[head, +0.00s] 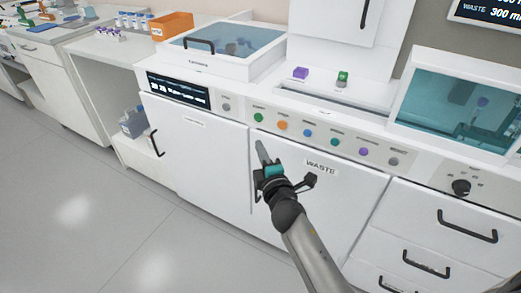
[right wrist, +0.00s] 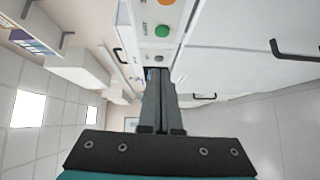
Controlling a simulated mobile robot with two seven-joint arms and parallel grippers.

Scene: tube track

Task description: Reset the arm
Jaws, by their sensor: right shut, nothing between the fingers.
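My right gripper (head: 262,153) is in front of the white bench, a little below the row of coloured buttons and left of the WASTE label. In the right wrist view its two dark fingers (right wrist: 160,92) lie side by side, shut with nothing between them. The right arm (head: 310,250) reaches up from the lower right of the head view. My left gripper is in neither view.
The WASTE door (head: 330,200) and a row of buttons, including a green one (head: 258,117), are close by. A lidded machine (head: 225,45) and a teal-windowed box (head: 460,100) stand on the bench. The grey floor (head: 80,220) at left is clear.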

